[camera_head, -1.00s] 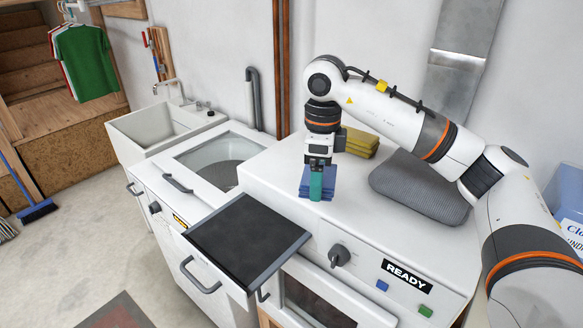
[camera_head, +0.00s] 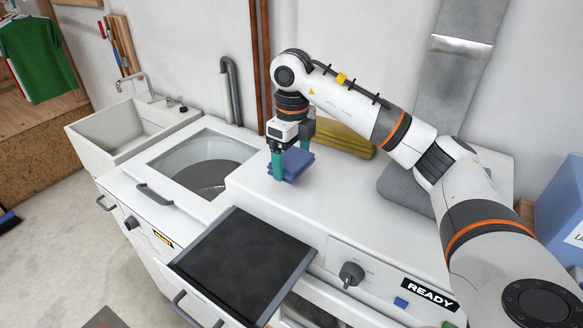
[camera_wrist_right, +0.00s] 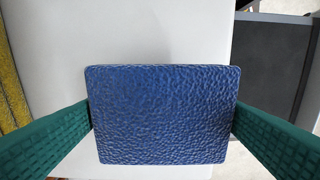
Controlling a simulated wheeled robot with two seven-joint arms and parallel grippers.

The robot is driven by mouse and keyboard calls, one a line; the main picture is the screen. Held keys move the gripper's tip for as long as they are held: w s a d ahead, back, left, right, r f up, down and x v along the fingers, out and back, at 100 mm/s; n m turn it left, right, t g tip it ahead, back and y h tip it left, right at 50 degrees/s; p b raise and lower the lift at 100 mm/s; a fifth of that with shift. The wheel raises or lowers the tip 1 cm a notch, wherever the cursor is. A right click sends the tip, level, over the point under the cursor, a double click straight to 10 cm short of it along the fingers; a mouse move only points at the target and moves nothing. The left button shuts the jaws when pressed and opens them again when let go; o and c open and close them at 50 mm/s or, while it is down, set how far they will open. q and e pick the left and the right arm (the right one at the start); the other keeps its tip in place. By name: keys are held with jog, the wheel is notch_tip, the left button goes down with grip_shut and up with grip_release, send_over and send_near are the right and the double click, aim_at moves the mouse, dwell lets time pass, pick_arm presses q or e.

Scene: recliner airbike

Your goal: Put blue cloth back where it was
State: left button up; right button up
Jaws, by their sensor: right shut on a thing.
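The blue cloth (camera_head: 294,164) is a small folded stack over the left part of the white dryer top (camera_head: 330,196). My right gripper (camera_head: 290,170) points down with its green fingers on either side of the cloth, shut on it. In the right wrist view the cloth (camera_wrist_right: 163,114) fills the middle, with a green finger touching each side edge. I cannot tell whether its underside touches the dryer top. My left gripper is not in view.
Folded yellow cloths (camera_head: 342,138) lie behind the gripper, and a grey ribbed item (camera_head: 407,186) lies to the right. An open washer (camera_head: 205,165) is at left, with a dark-topped pulled-out drawer (camera_head: 238,262) in front. A blue box (camera_head: 562,215) stands far right.

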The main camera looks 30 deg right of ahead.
aim_at(291, 168)
notch_tip(291, 168, down, 3)
jog(key=shift+f+p, duration=0.15)
jog(key=shift+p, duration=0.3)
jog(key=shift+f, duration=0.2)
jog(key=o, duration=0.7)
jog(key=shift+r, duration=0.45)
notch_tip(291, 168, up, 5)
jog(key=shift+w+r+b, duration=0.1)
jog(key=shift+b, duration=0.6)
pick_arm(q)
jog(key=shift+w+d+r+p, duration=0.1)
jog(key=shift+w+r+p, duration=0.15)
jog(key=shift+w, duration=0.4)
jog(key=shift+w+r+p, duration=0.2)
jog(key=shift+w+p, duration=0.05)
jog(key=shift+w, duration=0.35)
pick_arm(e)
notch_tip(291, 168, up, 6)
jog(key=shift+r, duration=0.1)
